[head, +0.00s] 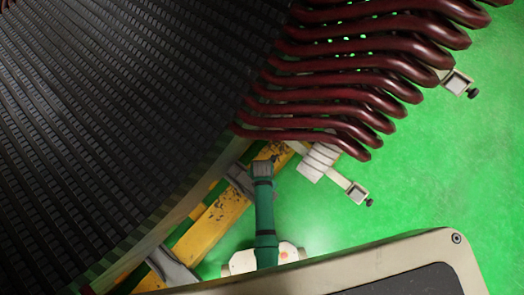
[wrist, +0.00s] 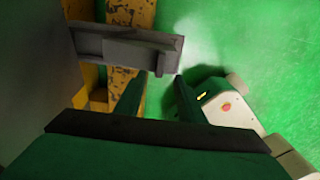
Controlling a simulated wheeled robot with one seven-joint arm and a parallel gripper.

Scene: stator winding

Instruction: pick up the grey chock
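The grey chock (wrist: 122,46) lies across the upper left of the wrist view, next to the yellow beam. It also shows in the head view (head: 240,179), between the dark stator and the yellow beam. Another grey chock (head: 172,268) shows lower left in the head view. My gripper (wrist: 160,78) has its two dark green fingers apart, with only green floor seen between them. The fingertips are just below the chock's right end in the wrist view. I cannot tell whether they touch it. In the head view, my green arm hides the fingers.
The large dark stator (head: 95,120) fills the left of the head view, with dark red coil ends (head: 350,80) at its edge. The yellow beam (head: 222,218) runs beneath it. White clamps (head: 358,192) stick out at the right. Green floor (head: 440,180) is clear at right.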

